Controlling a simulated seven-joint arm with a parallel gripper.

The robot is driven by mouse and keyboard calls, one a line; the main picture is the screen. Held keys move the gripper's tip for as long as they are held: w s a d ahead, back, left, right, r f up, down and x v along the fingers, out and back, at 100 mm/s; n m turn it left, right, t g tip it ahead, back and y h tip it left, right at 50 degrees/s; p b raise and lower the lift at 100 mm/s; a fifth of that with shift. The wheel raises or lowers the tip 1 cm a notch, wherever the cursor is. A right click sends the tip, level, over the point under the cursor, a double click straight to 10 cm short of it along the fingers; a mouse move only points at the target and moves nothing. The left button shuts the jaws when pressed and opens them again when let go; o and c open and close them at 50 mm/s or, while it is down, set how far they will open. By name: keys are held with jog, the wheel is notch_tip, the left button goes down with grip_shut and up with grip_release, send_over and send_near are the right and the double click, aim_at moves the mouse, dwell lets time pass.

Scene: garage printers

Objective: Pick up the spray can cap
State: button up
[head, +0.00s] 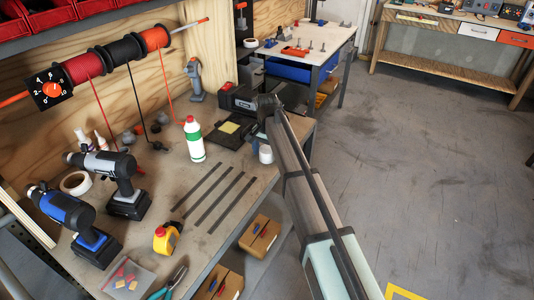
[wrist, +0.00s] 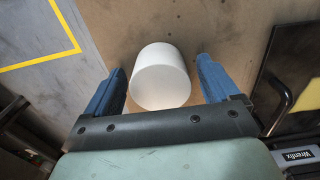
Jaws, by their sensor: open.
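The spray can cap is a plain white cylinder (wrist: 160,80). In the wrist view it lies between the two blue fingers of my gripper (wrist: 160,64), with a gap on either side. The fingers are open and do not touch it. In the head view the white cap (head: 265,154) is near the right edge of the workbench (head: 222,222), just left of my arm. My gripper (head: 268,104) shows there only as a dark shape at the arm's end; its fingers cannot be made out.
A white bottle with a red cap (head: 194,139) stands left of the cap. A dark tray with a yellow pad (head: 229,128) lies close behind. Several dark strips lie on the bench, with two drills (head: 112,180) further left. Open floor (head: 430,150) lies to the right.

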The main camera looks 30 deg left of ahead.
aim_at(267, 149)
jog(key=c, duration=1.1)
notch_tip(267, 149, up, 9)
jog(key=shift+r, duration=0.1)
jog(key=s+a+r+n, duration=0.3)
jog(key=a+r+n, duration=0.1)
jog(key=a, duration=0.3)
jog(key=s+a+r+n, duration=0.4)
jog(key=a+r+n, duration=0.1)
jog(key=a+n, duration=0.2)
jog(key=s+a+r+n, duration=0.4)
jog(key=a+n, duration=0.2)
jog(key=a, duration=0.2)
jog(key=shift+s+a+r, duration=0.15)
jog(key=shift+r, duration=0.25)
jog(key=shift+s+a+r+n, duration=0.25)
jog(key=shift+s+a+n, duration=0.1)
jog(key=shift+n, duration=0.15)
jog(key=shift+f, duration=0.15)
